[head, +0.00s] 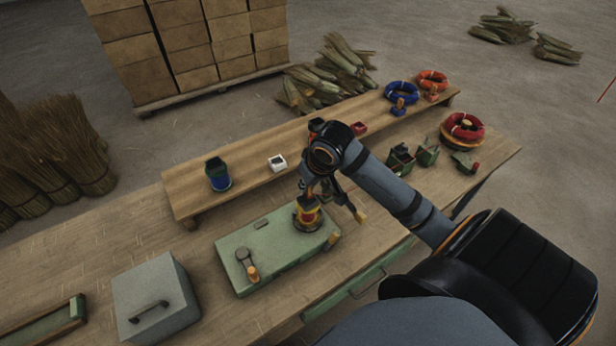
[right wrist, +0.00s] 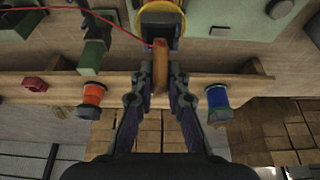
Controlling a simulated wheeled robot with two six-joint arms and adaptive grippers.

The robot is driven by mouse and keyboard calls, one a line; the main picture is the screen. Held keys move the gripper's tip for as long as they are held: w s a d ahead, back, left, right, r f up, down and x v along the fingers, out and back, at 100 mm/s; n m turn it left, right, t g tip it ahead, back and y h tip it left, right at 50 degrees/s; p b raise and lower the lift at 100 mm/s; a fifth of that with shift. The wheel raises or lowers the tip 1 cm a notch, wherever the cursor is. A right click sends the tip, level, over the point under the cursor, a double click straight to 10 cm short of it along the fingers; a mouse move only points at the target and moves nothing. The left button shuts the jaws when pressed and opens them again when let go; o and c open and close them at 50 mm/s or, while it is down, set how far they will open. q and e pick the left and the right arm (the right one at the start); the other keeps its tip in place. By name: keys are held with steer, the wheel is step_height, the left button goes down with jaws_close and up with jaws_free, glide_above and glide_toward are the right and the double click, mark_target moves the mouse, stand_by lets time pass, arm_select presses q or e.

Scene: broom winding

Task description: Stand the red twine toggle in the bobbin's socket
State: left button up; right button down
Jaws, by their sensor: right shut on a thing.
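In the head view my right gripper (head: 328,192) is close above and beside the bobbin (head: 307,213), which is yellow and red and stands on a pale green box (head: 262,250). In the right wrist view my right gripper (right wrist: 161,84) is shut on the reddish-brown toggle (right wrist: 160,62). Red twine (right wrist: 115,27) runs in from the upper left towards the toggle. The bobbin's yellow rim (right wrist: 160,13) is just beyond the toggle's far end; I cannot tell whether they touch. The socket cannot be made out clearly. My left gripper is not in view.
An orange spool (right wrist: 92,95) shows in the wrist view. A grey box with a handle (head: 155,298) stands at left. Green parts (head: 402,158) lie at right.

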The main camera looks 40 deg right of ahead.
steer(key=shift+f, duration=0.35)
stand_by(0.3)
steer(key=shift+f+b, duration=0.6)
steer(key=shift+f, duration=0.65)
steer(key=c, duration=1.3)
jaws_free()
steer(key=shift+o, duration=0.2)
steer(key=v, duration=0.7)
steer(key=shift+s+r, duration=0.15)
steer(key=shift+r, duration=0.05)
